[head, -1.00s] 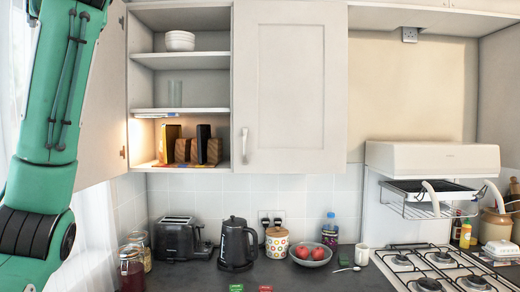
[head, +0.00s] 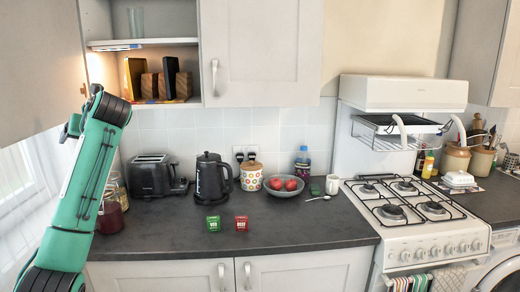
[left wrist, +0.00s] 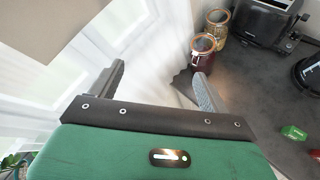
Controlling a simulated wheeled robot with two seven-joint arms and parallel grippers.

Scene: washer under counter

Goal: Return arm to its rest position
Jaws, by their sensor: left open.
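My green left arm rises along the left side of the head view, in front of the curtain and the left end of the counter. In the left wrist view my left gripper (left wrist: 158,88) is open, its two grey fingers wide apart with nothing between them. It is near the white curtain (left wrist: 150,40) and the counter's left end. Its fingertips are hard to make out in the head view. My right gripper is not in view.
An open cupboard door (head: 35,60) hangs above my left arm. Jars (head: 110,213), a toaster (head: 152,176), a black kettle (head: 210,178) and a fruit bowl (head: 284,185) stand on the dark counter (head: 300,228). A gas stove (head: 410,215) is at right.

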